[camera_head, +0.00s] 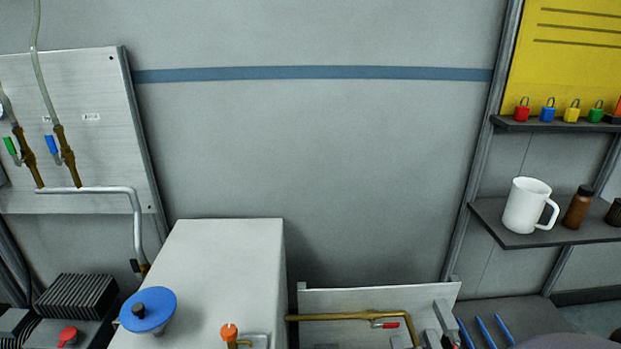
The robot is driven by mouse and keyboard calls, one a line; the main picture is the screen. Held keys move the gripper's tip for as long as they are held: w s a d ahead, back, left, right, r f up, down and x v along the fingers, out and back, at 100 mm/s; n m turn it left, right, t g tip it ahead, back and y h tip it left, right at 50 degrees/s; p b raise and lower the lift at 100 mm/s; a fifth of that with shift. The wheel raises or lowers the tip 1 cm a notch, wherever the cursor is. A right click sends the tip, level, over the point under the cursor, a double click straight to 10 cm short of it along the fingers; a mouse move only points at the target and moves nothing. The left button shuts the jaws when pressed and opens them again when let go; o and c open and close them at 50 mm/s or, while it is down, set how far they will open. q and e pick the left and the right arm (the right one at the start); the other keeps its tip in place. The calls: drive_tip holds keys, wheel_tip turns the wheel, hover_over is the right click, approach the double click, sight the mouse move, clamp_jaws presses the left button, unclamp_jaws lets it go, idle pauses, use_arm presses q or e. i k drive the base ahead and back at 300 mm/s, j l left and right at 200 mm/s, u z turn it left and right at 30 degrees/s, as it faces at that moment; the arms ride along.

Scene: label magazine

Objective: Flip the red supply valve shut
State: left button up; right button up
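A small valve with a red lever (385,324) sits near the bottom of the view, just under a brass pipe (340,317) on a pale panel (320,299). The lever looks about level, roughly along the pipe's horizontal run. Its body is small, and I cannot tell whether the valve is open or shut. The pipe bends downward right of the lever and leaves the view. Neither gripper is in view.
A white box (220,260) with a blue disc (148,310) and orange knob (229,332) stands left of the valve. A red button (68,335) is lower left. Blue rods (485,331) stand at right. A shelf (505,239) holds a white mug (528,205).

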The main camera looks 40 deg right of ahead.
sight(386, 325)
drive_tip(key=z, duration=1.55)
